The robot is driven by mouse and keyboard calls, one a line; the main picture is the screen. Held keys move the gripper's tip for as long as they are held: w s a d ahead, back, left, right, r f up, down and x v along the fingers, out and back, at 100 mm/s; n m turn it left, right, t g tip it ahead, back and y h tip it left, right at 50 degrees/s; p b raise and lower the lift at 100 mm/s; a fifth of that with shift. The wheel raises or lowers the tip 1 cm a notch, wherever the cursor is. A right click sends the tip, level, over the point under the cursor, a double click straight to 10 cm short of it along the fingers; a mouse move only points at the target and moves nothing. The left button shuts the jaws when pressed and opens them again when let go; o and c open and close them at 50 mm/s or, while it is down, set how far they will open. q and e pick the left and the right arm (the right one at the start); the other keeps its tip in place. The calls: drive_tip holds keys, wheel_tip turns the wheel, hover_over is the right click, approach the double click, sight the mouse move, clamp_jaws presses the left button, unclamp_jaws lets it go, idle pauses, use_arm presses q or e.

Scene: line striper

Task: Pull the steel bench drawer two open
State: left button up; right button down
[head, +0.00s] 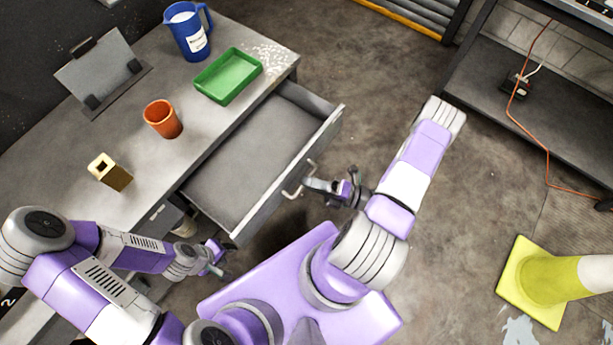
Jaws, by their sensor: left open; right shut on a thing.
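The steel bench (218,124) stands at the left with a grey top. One of its drawers (329,130) is pulled well out and looks empty inside. Its front carries a metal bar handle (297,184). My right gripper (310,183) is shut on this handle, in front of the drawer. My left gripper (221,262) is open and empty, low beside the bench front, below the near corner of the open drawer. Part of the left gripper's fingers is hard to make out.
On the bench stand a blue jug (187,38), a green tray (204,83), an orange cup (162,119), a brass-coloured block (114,176) and a tilted grey panel (98,72). A dark shelf (520,120) is at the upper right. Floor between is clear.

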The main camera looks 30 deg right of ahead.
drive_tip(key=c, duration=1.2)
unclamp_jaws()
drive_tip(key=shift+o, duration=0.2)
drive_tip(key=shift+d, duration=0.1)
drive_tip(key=v, duration=0.7)
drive_tip(key=shift+s+p, duration=0.2)
drive_tip(key=shift+p, duration=0.1)
drive_tip(key=shift+d, duration=0.1)
drive_tip(key=shift+s, duration=0.1)
